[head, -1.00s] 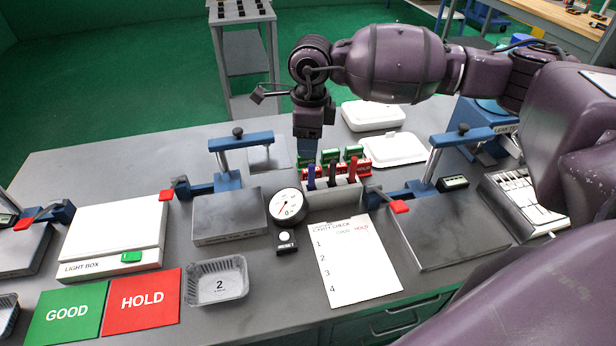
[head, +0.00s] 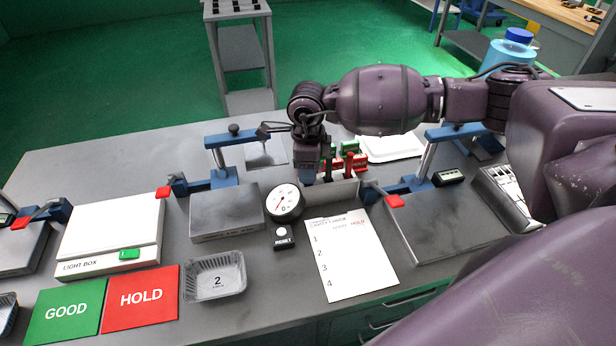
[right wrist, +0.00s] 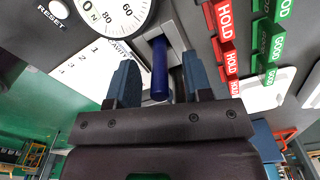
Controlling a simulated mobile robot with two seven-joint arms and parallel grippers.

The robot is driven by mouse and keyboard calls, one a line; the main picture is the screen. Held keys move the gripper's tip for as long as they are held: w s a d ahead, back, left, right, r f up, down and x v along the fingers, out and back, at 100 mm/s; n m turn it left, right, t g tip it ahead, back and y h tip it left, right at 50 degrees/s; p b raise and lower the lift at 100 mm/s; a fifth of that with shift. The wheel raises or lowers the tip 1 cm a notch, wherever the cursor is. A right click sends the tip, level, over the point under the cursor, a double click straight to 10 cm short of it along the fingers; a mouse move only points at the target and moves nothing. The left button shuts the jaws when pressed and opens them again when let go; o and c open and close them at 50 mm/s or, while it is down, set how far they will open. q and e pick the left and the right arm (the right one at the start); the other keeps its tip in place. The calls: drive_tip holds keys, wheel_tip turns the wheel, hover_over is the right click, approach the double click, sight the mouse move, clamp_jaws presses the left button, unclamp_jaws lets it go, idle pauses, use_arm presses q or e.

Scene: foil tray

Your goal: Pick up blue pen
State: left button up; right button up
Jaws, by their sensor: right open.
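The blue pen (right wrist: 160,75) stands in the grey pen holder (head: 340,191), its end toward the right wrist camera. My right gripper (right wrist: 160,62) is open, with one dark blue finger on each side of the pen and visible gaps between. In the head view my right gripper (head: 309,172) is at the left end of the holder and hides the blue pen. My left gripper is not in view.
Red and green stamps or tags (right wrist: 228,55) stand close behind the holder. A round gauge (head: 284,202) sits left of the holder, and the cavity check sheet (head: 350,258) lies in front. A foil tray (head: 215,291) is at front left.

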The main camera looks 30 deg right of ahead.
drive_tip(key=shift+f, duration=0.5)
drive_tip(key=shift+c, duration=0.4)
drive_tip(key=c, duration=0.7)
drive_tip(key=shift+c, duration=0.2)
drive_tip(key=shift+r, duration=0.15)
